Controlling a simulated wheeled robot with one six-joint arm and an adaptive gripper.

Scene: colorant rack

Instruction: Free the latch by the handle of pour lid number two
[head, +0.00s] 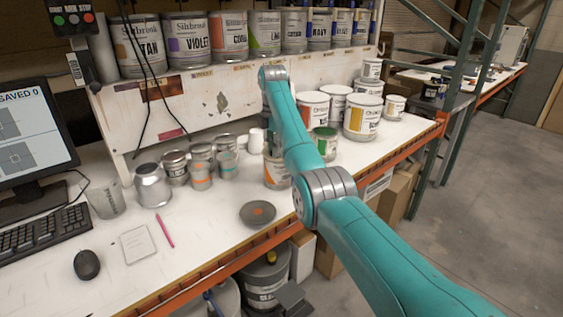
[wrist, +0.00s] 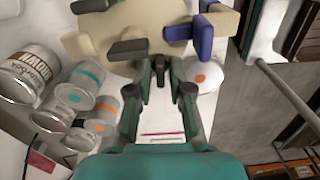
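In the wrist view a beige lid-like body (wrist: 112,22) fills the upper middle, close to the camera. It carries several dark tabs, one being a dark bar (wrist: 128,48), and a blue lever-like part (wrist: 204,35) on the right. I cannot tell which part is the latch or read a number. My gripper (wrist: 161,80) has its two fingers apart, tips close below the beige body. A narrow dark piece (wrist: 160,70) stands between the tips; contact with either finger is not clear. In the head view my arm hides the gripper and lid.
Labelled paint cans (head: 231,34) line the shelf above. Small cans (head: 201,175) stand on the white bench, with larger cans (head: 362,117) to the right. A grey disc with an orange dot (head: 258,213) lies near the front edge. A notepad (head: 138,243) and pink pencil (head: 164,231) lie left.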

